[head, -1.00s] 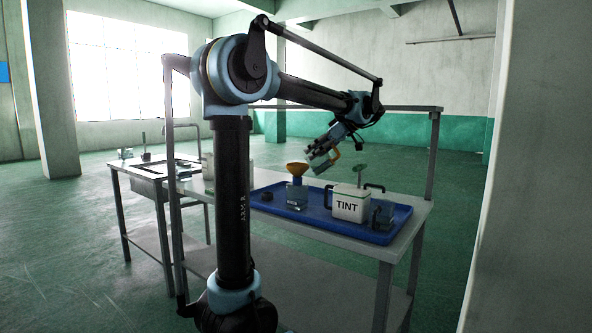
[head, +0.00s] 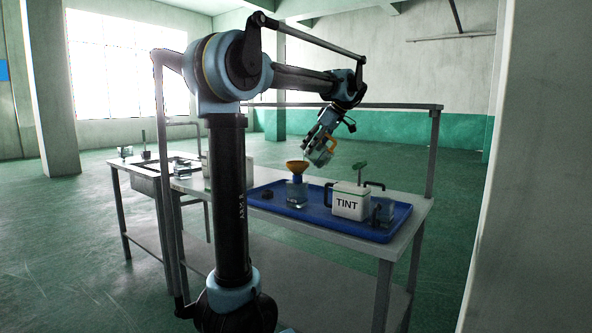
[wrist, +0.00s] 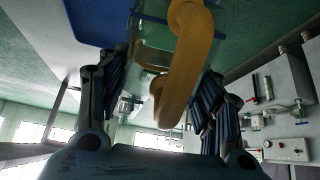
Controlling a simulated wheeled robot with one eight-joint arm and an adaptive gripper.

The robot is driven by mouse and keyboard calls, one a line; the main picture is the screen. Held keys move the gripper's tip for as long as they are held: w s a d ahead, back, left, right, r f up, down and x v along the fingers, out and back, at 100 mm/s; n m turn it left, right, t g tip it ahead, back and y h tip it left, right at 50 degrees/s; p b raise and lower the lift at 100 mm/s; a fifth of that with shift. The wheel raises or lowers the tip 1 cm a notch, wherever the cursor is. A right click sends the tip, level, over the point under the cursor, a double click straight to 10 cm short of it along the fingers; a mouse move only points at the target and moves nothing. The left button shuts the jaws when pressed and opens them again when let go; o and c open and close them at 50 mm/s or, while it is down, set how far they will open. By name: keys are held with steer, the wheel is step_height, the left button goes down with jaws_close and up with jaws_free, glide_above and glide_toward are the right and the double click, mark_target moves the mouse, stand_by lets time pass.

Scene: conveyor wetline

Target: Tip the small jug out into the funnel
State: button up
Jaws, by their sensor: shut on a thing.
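The small jug (head: 321,155) is see-through with an orange handle (wrist: 186,75). My gripper (head: 318,142) is shut on it and holds it in the air, tilted, above and to the right of the funnel in the head view. The orange funnel (head: 297,166) sits in the neck of a clear bottle (head: 296,191) on the blue tray (head: 335,230). The jug appears apart from the funnel. In the wrist view the handle lies between the fingers (wrist: 155,95). I cannot tell how much is in the jug.
A white box marked TINT (head: 350,203), with a dark handle and a green-topped stem, stands right of the bottle. A clear container (head: 384,211) stands beside it. A dark cap (head: 266,194) lies left of the bottle. A rail frame (head: 433,155) rises behind the table.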

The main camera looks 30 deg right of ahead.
steer(key=shift+w+r+g, duration=0.1)
steer(key=shift+w+g, duration=0.05)
steer(key=shift+g, duration=0.15)
steer(key=shift+w+a+r+g+h+p, duration=0.2)
steer(key=shift+w+g+h, duration=0.15)
steer(key=shift+g, duration=0.25)
steer(key=shift+w+a+r+g+h+p, duration=0.2)
steer(key=shift+w+g+h, duration=0.15)
steer(key=shift+g, duration=0.25)
steer(key=shift+w+a+r+g+h+p, duration=0.1)
steer(key=shift+w+a+g+h+p, duration=0.35)
steer(key=shift+w+g, duration=0.55)
steer(key=shift+s+d+f+t+y, duration=0.1)
steer(key=shift+s+d+t+y, duration=0.2)
steer(key=shift+s+t, duration=0.3)
steer(key=shift+s+d+f+t+y, duration=0.15)
steer(key=shift+s+d+t, duration=0.2)
steer(key=shift+s, duration=0.3)
steer(key=shift+s+t, duration=0.1)
steer(key=shift+t, duration=0.25)
steer(key=shift+a, duration=0.1)
